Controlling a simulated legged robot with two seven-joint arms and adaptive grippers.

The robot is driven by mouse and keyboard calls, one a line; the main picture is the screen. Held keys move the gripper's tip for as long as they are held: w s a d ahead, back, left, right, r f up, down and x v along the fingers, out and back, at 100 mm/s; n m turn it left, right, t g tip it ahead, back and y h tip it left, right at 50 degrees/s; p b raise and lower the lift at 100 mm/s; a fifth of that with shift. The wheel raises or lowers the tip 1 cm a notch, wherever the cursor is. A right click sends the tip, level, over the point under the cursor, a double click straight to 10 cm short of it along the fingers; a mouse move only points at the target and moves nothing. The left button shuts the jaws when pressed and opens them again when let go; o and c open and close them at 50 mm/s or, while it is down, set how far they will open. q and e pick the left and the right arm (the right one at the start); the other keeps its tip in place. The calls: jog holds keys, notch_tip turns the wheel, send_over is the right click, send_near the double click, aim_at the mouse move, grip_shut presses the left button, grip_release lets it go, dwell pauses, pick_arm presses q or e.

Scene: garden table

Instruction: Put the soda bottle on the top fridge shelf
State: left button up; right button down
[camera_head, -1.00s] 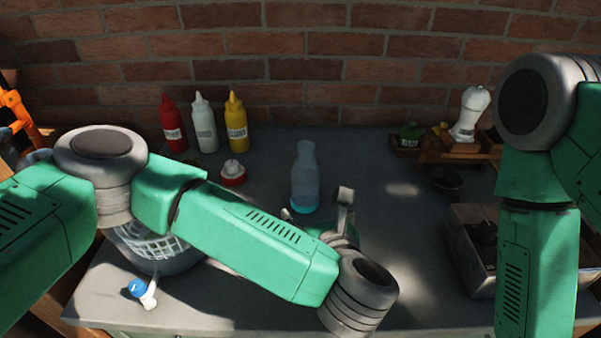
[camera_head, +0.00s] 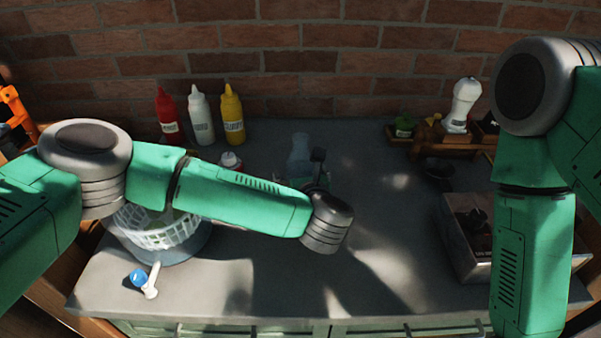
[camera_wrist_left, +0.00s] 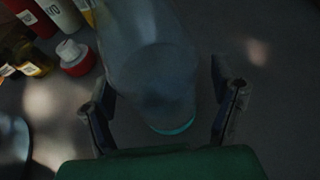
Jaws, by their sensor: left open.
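The soda bottle (camera_head: 299,153) is clear with a blue tint and stands on the grey counter behind my left wrist, partly hidden by it. In the left wrist view the bottle (camera_wrist_left: 150,65) lies between the two open fingers of my left gripper (camera_wrist_left: 165,105), with a gap on each side. In the head view the left gripper (camera_head: 312,172) is mostly hidden by my own arm. My right arm comes down at the right, and its gripper is out of the picture. No fridge shelf shows.
Red, white and yellow squeeze bottles (camera_head: 199,116) stand by the brick wall. A small red-and-white bottle (camera_head: 230,160) is left of the soda bottle. A white basket (camera_head: 160,238) and a blue-headed brush (camera_head: 139,277) are front left. A box (camera_head: 462,240) stands at the right.

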aim_at(303, 144)
pick_arm(q)
jog(key=shift+w+d, duration=0.1)
jog(key=shift+d, duration=0.05)
jog(key=shift+c, duration=0.8)
jog(key=c, duration=1.6)
jog(key=shift+o, duration=0.2)
jog(key=shift+r, duration=0.1)
jog(key=shift+r+b, duration=0.35)
jog(key=shift+r, duration=4.15)
jog(key=shift+f+b, duration=0.15)
jog(key=shift+b, duration=0.25)
notch_tip(303, 144, down, 6)
jog(key=b, duration=0.6)
